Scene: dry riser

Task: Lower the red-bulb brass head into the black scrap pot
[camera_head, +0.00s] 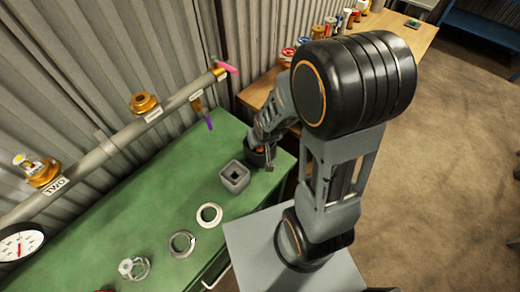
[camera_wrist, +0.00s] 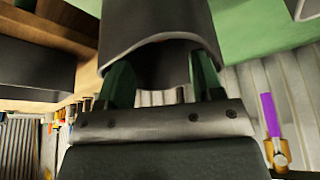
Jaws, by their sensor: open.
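The black scrap pot (camera_head: 256,158) stands at the far right end of the green bench, partly hidden by my arm. My gripper (camera_head: 268,155) is down at the pot. A small reddish spot (camera_head: 259,150) shows at the pot's mouth; it may be the red-bulb head, but I cannot make out its shape. In the wrist view a dark round-mouthed vessel (camera_wrist: 158,25), apparently the pot, fills the top. My open gripper (camera_wrist: 162,85) has its two fingers apart at its mouth. No brass head is visible between them.
A grey square block with a hole (camera_head: 235,178), two metal rings (camera_head: 209,215) and a clear glass-like piece (camera_head: 134,268) lie on the green bench (camera_head: 150,205). A pipe (camera_head: 120,140) with brass fittings runs along the wall. A wooden bench (camera_head: 410,35) stands behind.

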